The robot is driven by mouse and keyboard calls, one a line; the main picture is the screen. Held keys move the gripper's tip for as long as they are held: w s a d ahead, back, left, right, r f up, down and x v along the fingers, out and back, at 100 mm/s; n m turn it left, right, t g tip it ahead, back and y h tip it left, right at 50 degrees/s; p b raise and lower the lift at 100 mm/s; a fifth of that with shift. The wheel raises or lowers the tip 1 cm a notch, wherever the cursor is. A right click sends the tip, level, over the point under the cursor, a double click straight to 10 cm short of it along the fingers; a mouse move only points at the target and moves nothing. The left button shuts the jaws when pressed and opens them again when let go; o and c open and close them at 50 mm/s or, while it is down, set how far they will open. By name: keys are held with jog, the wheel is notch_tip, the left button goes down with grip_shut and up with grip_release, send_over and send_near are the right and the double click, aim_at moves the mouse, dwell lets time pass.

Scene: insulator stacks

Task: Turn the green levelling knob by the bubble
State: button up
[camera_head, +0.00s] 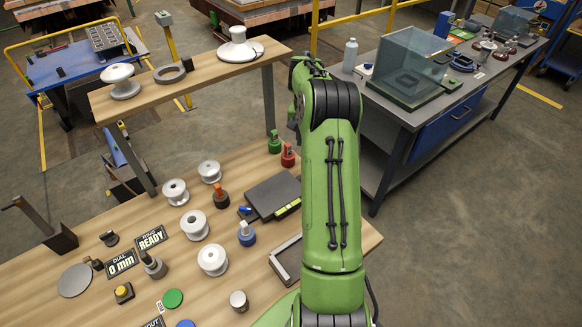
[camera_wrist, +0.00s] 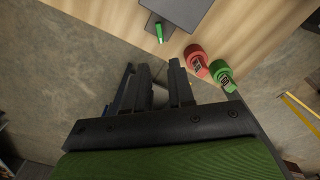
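A dark flat plate (camera_head: 274,195) lies on the wooden bench, with a yellow-green vial (camera_head: 288,208) at its near right edge. The plate's corner (camera_wrist: 180,8) and a bright green vial (camera_wrist: 159,32) show at the top of the wrist view. A green knob-like piece (camera_head: 274,143) and a red one (camera_head: 288,155) stand side by side behind the plate. They also show in the wrist view, green (camera_wrist: 221,72) and red (camera_wrist: 195,60). My gripper (camera_wrist: 153,68) is open and empty, pointing past the bench edge; it is hidden in the head view.
A blue-based knob (camera_head: 246,234) and several white spools (camera_head: 212,259) stand left of the plate. A grey frame (camera_head: 288,261) lies near my arm. A raised wooden shelf (camera_head: 200,75) stands behind. A dark side table (camera_head: 405,115) with a glass case (camera_head: 412,65) is at right.

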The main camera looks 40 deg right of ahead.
notch_tip(320, 180, down, 15)
jog(key=shift+r+b, duration=0.1)
jog(key=shift+b, duration=0.7)
grip_shut()
